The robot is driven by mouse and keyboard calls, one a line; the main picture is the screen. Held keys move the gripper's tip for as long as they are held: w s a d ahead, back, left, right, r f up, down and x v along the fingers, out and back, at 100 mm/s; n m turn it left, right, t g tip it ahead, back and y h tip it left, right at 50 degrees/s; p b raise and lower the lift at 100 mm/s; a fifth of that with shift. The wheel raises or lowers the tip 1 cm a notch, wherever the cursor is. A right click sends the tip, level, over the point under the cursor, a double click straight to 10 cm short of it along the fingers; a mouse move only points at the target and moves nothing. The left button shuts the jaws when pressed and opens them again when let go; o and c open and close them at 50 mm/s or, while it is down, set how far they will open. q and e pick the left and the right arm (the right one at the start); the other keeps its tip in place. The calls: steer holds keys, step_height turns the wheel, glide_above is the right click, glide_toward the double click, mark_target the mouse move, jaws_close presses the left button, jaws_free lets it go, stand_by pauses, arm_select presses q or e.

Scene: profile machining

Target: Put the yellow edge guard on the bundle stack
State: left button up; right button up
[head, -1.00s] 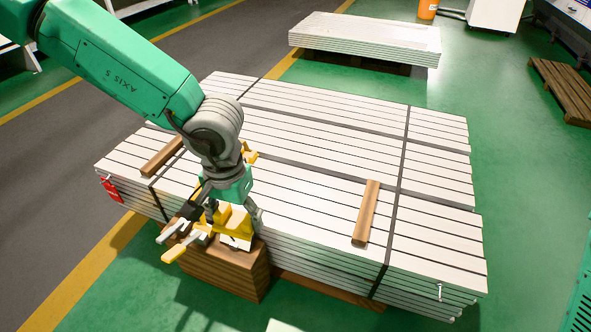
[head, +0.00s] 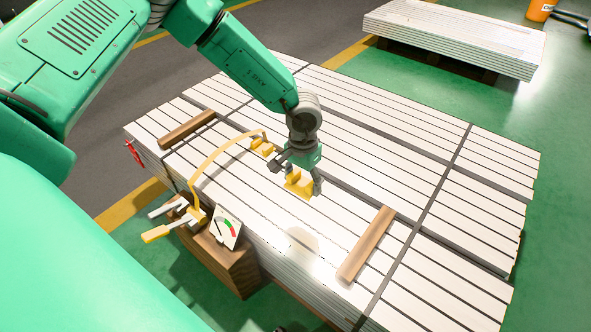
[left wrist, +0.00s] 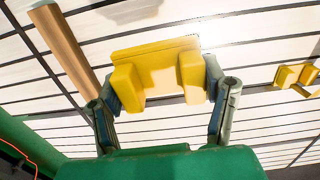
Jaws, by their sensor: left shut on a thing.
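The yellow edge guard (head: 299,186) is between the fingers of my left gripper (head: 295,177), over the white top of the bundle stack (head: 350,145). In the left wrist view the guard (left wrist: 155,62) is a flat plate with two raised blocks, and the fingers of my left gripper (left wrist: 163,88) close on its two sides. Slats lie behind it; I cannot tell whether it touches them. The stack is several rows of white slatted profiles crossed by dark straps. My right gripper is not in view.
A second yellow piece (head: 261,147) sits on the stack. A yellow tool (head: 194,214) and a gauge (head: 226,227) stand at a wooden block (head: 225,265) by the front edge. Wooden battens (head: 366,243) (head: 187,130) lie on top. Another stack (head: 455,35) is behind.

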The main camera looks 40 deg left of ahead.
arm_select(q)
glide_toward(298, 207)
step_height(298, 207, down, 2)
steer(key=shift+s+f+b, duration=0.15)
steer(key=shift+f+b, duration=0.05)
steer(key=shift+b, duration=0.95)
steer(key=shift+d+f, duration=0.2)
steer(key=shift+f, duration=0.4)
step_height(298, 207, down, 4)
steer(key=shift+a+r+b, duration=0.1)
steer(key=shift+b, duration=0.95)
steer(key=shift+a, duration=0.2)
steer(key=o, duration=1)
steer(key=shift+d, duration=0.15)
steer(key=shift+c, duration=0.2)
steer(key=shift+o, duration=0.4)
